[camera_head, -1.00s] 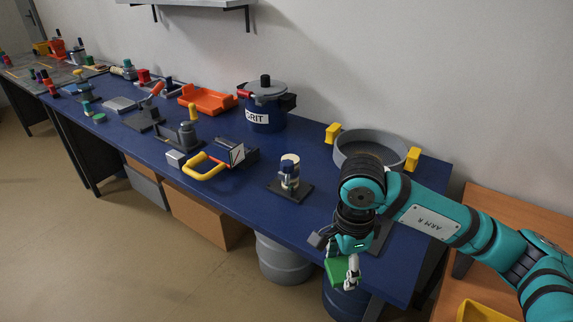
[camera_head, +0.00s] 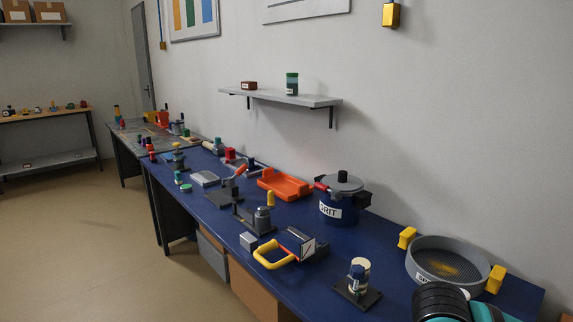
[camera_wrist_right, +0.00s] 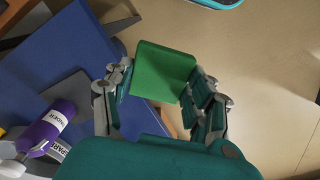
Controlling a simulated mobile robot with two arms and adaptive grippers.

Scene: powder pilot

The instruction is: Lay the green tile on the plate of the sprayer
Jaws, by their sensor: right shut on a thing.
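My right gripper (camera_wrist_right: 163,76) is shut on the green tile (camera_wrist_right: 166,70) in the right wrist view. The tile sits between the two fingers, its flat green face showing. It appears to be beyond the blue bench's edge, over the floor. A purple cylinder (camera_wrist_right: 48,130) with a white label and a dark flat plate (camera_wrist_right: 66,94) lie to the left of the gripper. I cannot tell for sure which device is the sprayer. The head view shows only a part of my right arm at the bottom right; the tile is out of it. My left gripper is not in view.
On the blue bench stand a round sieve (camera_head: 447,262) with yellow handles, a pot labelled GRIT (camera_head: 340,200), an orange tray (camera_head: 285,185), a yellow-handled tool (camera_head: 272,257) and a jar on a dark base (camera_head: 357,285). A shelf (camera_head: 285,98) hangs above.

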